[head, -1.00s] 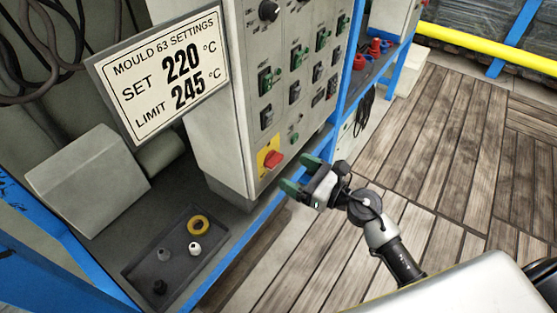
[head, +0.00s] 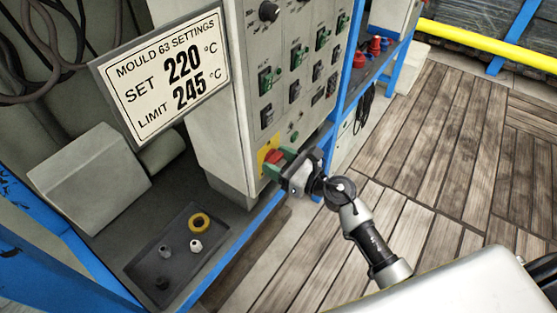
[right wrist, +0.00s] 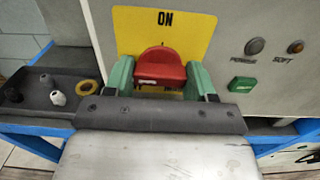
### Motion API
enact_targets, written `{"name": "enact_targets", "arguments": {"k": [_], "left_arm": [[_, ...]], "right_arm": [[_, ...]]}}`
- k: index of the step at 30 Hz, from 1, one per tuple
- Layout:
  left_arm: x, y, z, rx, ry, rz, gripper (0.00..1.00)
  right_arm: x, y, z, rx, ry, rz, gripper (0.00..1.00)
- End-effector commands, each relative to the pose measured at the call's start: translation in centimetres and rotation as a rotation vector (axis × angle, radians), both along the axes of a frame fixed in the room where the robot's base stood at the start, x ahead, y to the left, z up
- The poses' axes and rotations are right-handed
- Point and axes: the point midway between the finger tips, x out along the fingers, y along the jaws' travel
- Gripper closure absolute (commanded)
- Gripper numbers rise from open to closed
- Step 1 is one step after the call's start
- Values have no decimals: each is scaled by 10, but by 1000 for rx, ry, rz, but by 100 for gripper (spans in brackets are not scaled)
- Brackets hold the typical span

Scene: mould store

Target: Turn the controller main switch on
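The main switch is a red knob (right wrist: 161,68) on a yellow plate (right wrist: 190,30) with the word ON at its top. In the head view the knob (head: 273,158) sits low on the front of the grey control cabinet, partly covered by my right gripper. My right gripper (head: 278,163) points at the panel. In the right wrist view its green fingers stand at the knob's left and right sides, close against it, with no clear gap. The knob's wide grip lies across, with a pale mark on its left part. My left gripper is not in view.
A green button (right wrist: 243,84) and two small round lamps are right of the switch. A dark tray (head: 178,268) with a yellow ring and small knobs lies on the shelf. A settings sign (head: 163,75) stands left of the cabinet. Wooden floor at right is clear.

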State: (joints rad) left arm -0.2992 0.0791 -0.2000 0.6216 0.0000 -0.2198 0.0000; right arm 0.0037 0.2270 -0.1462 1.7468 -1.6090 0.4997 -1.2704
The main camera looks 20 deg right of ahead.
Motion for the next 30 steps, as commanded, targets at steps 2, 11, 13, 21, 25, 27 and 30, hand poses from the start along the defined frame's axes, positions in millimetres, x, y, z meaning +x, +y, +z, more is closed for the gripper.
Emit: {"name": "enact_targets", "arguments": {"k": [2, 11, 13, 21, 25, 27, 30], "left_arm": [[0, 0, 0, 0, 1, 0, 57], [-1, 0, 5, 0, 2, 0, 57], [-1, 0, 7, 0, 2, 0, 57], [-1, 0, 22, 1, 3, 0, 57], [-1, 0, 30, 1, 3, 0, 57], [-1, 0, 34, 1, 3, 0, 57], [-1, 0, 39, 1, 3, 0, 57]], "right_arm": [[0, 0, 0, 0, 0, 0, 68], [0, -1, 1, 40, 33, 0, 68], [0, -1, 1, 64, 53, 0, 68], [0, -1, 2, 228, 181, 0, 68], [0, -1, 2, 325, 257, -1, 68], [0, -1, 2, 377, 298, -1, 68], [0, -1, 2, 452, 357, -1, 68]]}}
